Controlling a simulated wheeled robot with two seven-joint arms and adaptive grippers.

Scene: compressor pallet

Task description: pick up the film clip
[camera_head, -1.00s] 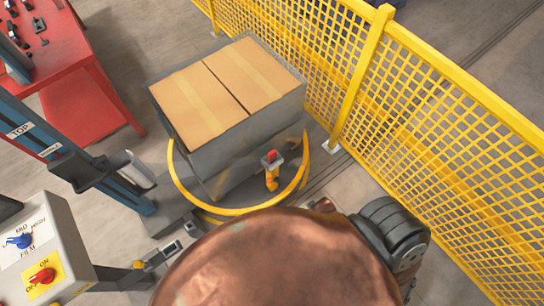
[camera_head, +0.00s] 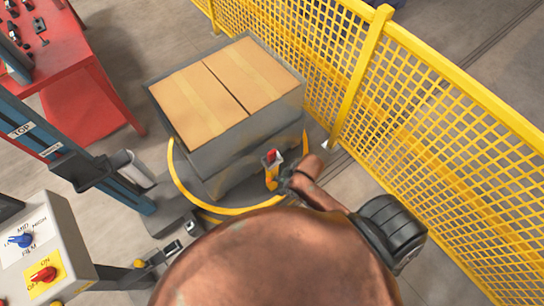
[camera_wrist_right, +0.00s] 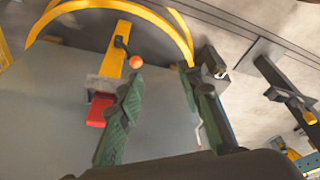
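What I take to be the film clip (camera_head: 272,157) is a small red-topped piece on a yellow bracket, low in front of the pallet load. In the right wrist view its red part (camera_wrist_right: 100,110) shows with a grey plate and the yellow bracket. My right gripper (camera_head: 283,178) is beside it in the head view, partly hidden by my own arm. In the wrist view the right gripper (camera_wrist_right: 165,112) has its two green-padded fingers apart with nothing held between them. The red part lies just left of the left finger. My left gripper is not in view.
Two cartons (camera_head: 225,90) sit in a grey wrap or container above a round base with a yellow ring (camera_head: 190,192). A yellow mesh fence (camera_head: 440,140) runs along the right. A control box (camera_head: 40,250) and blue mast (camera_head: 60,150) stand left, a red table (camera_head: 60,55) behind.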

